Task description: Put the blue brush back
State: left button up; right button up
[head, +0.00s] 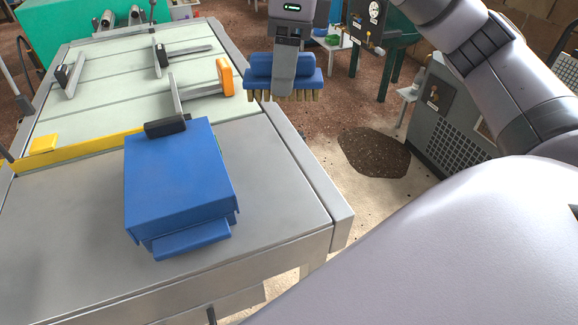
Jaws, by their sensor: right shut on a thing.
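The blue brush (258,68) has a blue block body and tan bristles that point down. My right gripper (285,88) comes down from the top of the head view and is shut on the brush, its fingers over the middle of the block. In the picture the brush hangs just right of the table's right edge, with brown floor behind it; its height is hard to tell. Its bristles touch nothing that I can see. My left gripper is not in view.
A blue box (178,172) stands on the grey table (285,210). Behind it lie an orange-headed tool (225,77), a black-headed tool (165,127) and other tools. A yellow strip (85,148) crosses the table. A grey cabinet (436,115) stands right; a dark patch (375,153) marks the floor.

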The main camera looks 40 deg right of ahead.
notch_tip(320, 180, down, 18)
jog(key=shift+f+p, duration=0.1)
jog(key=shift+p, duration=0.2)
jog(key=shift+f, duration=0.1)
jog(key=shift+f, duration=0.1)
jog(key=shift+f+b, duration=0.1)
jog(key=shift+b, duration=0.2)
jog(key=o, duration=1)
